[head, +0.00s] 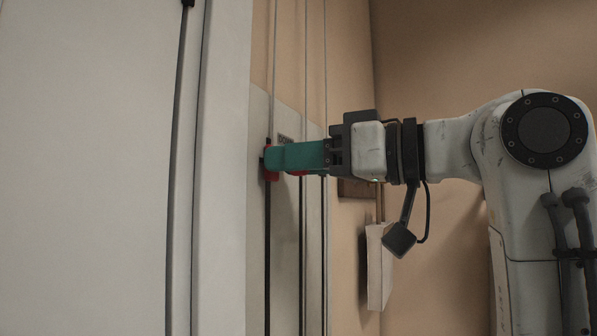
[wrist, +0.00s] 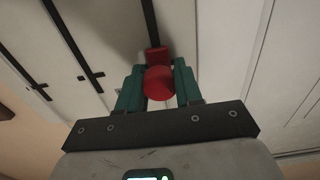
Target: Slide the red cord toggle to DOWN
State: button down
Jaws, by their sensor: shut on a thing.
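The red cord toggle (wrist: 159,82) shows between the two green fingers of my gripper (wrist: 158,85) in the wrist view. In the head view only small red parts of the toggle (head: 271,176) show around the fingertips; the fingers hide the rest. My gripper (head: 270,160) is shut on the toggle and reaches left to the pale panel. A small dark label (head: 286,139), partly hidden, sits on the panel just above the fingers. Its lettering is too small to read surely.
A dark vertical track (head: 267,260) runs down below the toggle, with more thin cords or tracks beside it. A large pale door-like panel (head: 90,170) fills the left. A pale block-shaped thing (head: 376,270) hangs on the tan wall below my wrist.

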jog(key=c, duration=0.8)
grip_release()
jog(key=b+v, duration=0.3)
jog(key=v, duration=0.7)
jog(key=shift+s+d, duration=0.1)
jog(key=shift+d, duration=0.25)
